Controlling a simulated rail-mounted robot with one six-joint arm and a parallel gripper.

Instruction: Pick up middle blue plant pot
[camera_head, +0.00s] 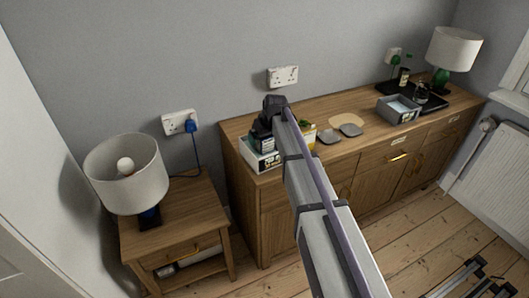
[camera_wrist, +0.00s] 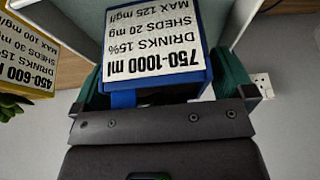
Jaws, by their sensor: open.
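In the wrist view a blue plant pot (camera_wrist: 152,42) with a white label reading "750-1000 ml" fills the upper middle, upside down in the picture. My gripper (camera_wrist: 163,88) is open, with one green finger on each side of the pot. Whether the fingers touch it cannot be told. In the head view my gripper (camera_head: 264,133) is low over the left end of the sideboard. The blue pot cannot be made out there, as my arm and gripper cover that spot.
A yellow pot (camera_wrist: 28,42) with a "450-600" label is close on the left in the wrist view. A white labelled box (camera_head: 258,158) stands at the sideboard's (camera_head: 240,128) left end.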

